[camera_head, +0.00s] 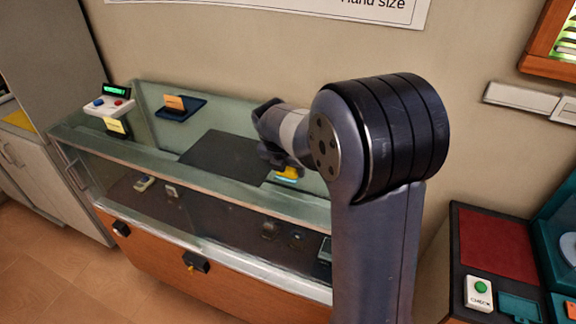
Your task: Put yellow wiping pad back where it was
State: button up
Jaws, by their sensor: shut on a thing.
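The yellow wiping pad (288,172) shows as a small yellow patch with a pale blue lower edge, just under my gripper (278,162). My gripper is at the right part of the glass display counter (150,161), beside the dark mat (224,158) on its top. The gripper is shut on the pad. My arm and the gripper body hide most of the pad and the fingertips. I cannot tell whether the pad touches the counter top.
A white box with buttons (109,105) and a dark blue tray (181,108) with an orange-brown block stand on the counter's left half. Small items lie behind the glass below. A red panel (495,243) and a CHECK button box (480,294) are at right.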

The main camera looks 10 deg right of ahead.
jog(key=shift+f, duration=0.15)
jog(key=o, duration=1)
jog(key=shift+c, duration=0.2)
jog(key=shift+s+a+r, duration=0.1)
jog(key=shift+a+r, duration=0.05)
jog(key=shift+r, duration=0.5)
jog(key=b+v, duration=0.1)
jog(key=v, duration=1)
